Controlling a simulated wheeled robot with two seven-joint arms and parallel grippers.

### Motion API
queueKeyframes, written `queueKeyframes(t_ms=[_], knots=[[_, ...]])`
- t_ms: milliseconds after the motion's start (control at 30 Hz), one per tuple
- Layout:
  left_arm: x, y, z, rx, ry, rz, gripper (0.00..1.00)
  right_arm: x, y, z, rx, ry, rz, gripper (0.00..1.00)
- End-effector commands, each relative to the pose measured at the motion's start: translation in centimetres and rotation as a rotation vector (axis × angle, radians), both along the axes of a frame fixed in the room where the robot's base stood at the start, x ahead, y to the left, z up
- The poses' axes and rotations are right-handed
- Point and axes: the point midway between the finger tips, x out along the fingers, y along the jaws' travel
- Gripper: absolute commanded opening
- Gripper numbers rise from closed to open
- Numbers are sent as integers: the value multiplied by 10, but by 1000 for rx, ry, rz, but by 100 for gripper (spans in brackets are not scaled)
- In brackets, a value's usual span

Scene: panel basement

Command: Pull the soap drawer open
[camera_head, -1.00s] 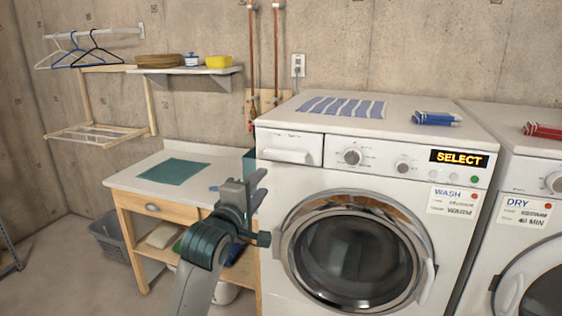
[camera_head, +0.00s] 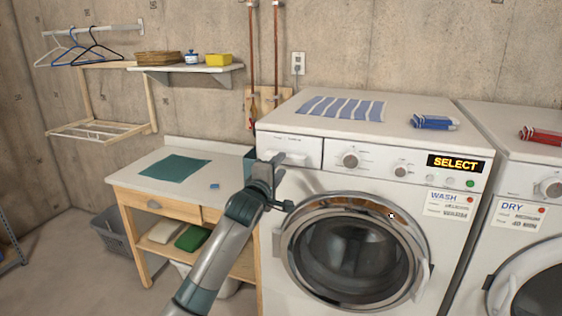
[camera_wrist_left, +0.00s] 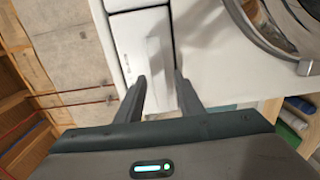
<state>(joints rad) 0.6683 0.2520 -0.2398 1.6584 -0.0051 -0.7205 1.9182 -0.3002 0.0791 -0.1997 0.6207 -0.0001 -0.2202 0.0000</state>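The soap drawer (camera_head: 304,147) is a white front with a bar handle at the upper left of the washing machine (camera_head: 262,215). It looks flush with the panel. My left gripper (camera_head: 273,165) is just in front of the drawer's lower left part and covers some of it. In the left wrist view, the fingers (camera_wrist_left: 160,78) are apart, one on each side of the white handle area (camera_wrist_left: 154,62). I cannot tell whether they touch it. My right gripper is not in view.
The round washer door (camera_head: 355,255) is below and right of the gripper. A wooden table (camera_head: 150,210) with a green cloth (camera_head: 172,168) stands left. A dryer (camera_head: 545,170) stands right.

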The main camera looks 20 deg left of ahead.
Motion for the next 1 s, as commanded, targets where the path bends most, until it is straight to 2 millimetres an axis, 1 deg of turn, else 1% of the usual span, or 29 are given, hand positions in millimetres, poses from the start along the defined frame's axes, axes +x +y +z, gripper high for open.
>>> queueKeyframes(t_ms=[100, 200, 567, 667, 700, 733, 1000], knots=[[10, 0, 1, 0, 0, 1, 34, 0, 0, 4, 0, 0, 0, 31], [14, 0, 1, 0, 0, 0, 34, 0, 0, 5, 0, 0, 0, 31], [16, 0, 0, 0, -1, 0, 34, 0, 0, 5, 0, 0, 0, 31], [16, 0, 0, 0, -1, 0, 13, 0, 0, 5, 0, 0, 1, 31], [16, 0, 0, 0, -1, 0, 3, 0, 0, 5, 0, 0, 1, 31], [16, 0, 0, 0, 0, 0, 0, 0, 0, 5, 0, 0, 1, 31], [17, 0, -2, 0, 3, 0, 0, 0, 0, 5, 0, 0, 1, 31]])
